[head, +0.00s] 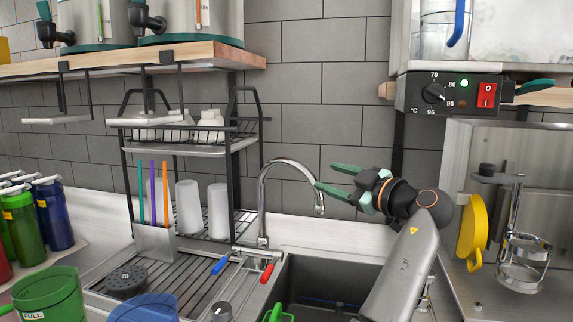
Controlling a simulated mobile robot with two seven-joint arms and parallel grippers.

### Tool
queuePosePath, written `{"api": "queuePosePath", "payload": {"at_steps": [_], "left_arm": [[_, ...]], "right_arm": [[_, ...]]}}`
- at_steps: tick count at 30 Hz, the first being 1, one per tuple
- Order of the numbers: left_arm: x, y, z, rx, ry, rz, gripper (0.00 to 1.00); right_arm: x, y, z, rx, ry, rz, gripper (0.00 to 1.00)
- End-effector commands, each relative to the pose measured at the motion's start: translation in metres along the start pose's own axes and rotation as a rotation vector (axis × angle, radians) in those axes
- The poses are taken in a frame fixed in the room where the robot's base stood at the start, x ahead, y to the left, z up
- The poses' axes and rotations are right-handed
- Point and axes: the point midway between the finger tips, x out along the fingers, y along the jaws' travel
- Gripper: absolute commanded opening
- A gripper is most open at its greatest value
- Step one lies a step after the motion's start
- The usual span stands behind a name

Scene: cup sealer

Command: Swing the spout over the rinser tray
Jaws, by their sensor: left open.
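The chrome gooseneck spout (264,190) rises behind the sink, and its outlet hangs to the right, over the sink's back edge. The slatted rinser tray (192,285) lies left of the sink, with a round dark rinser head (126,281) on it. My left gripper (325,176) is open, its green fingers pointing left at the spout's downward end. The lower fingertip overlaps the spout in the picture; I cannot tell whether they touch. My right gripper does not show.
A blue tap handle (221,264) and a red one (267,272) flank the spout base. A black rack (258,130) with white cups (188,207) and a straw holder (155,241) stand behind the tray. The sink (325,282) is at right.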

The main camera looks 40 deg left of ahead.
Motion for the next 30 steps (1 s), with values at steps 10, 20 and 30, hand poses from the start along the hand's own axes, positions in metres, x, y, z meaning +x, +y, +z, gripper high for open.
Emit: {"api": "queuePosePath", "payload": {"at_steps": [10,20,30], "left_arm": [[0.027,0.001,-0.002,0.001,0.002,-0.003,0.58],[0.094,0.001,-0.002,0.003,0.001,-0.003,0.58],[0.124,0.000,0.000,0.001,-0.001,0.000,0.58]], "right_arm": [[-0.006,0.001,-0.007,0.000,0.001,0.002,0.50],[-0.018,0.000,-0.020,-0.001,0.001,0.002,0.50],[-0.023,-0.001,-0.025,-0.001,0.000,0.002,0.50]]}}
